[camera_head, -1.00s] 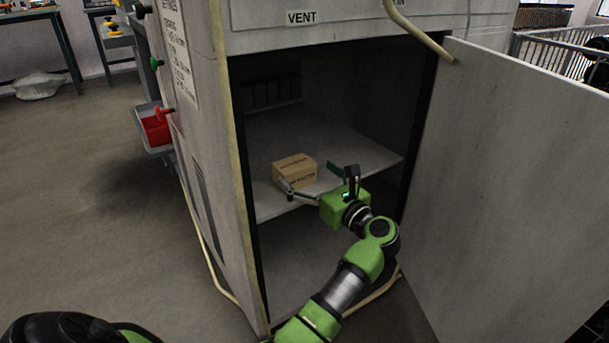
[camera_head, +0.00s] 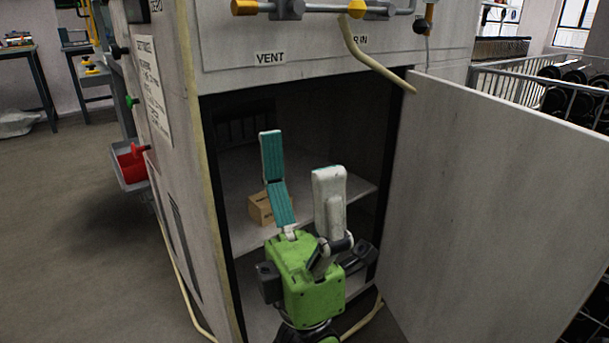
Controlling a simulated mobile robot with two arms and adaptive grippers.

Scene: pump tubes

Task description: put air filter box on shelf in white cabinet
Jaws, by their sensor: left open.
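The air filter box (camera_head: 259,209) is a small brown cardboard box. It rests on the shelf (camera_head: 357,189) inside the white cabinet (camera_head: 225,75), toward the shelf's left front. My left gripper (camera_head: 299,153) is in front of the cabinet opening with its fingers pointing up. Its two fingers, with teal pads, are spread apart with nothing between them. The left finger covers the right part of the box in this view. My right gripper is not in view.
The cabinet door (camera_head: 500,190) stands wide open to the right. A cream hose (camera_head: 370,55) hangs over the cabinet's top front edge. A red bin (camera_head: 131,165) is on the cabinet's left side. Open floor (camera_head: 70,240) lies to the left.

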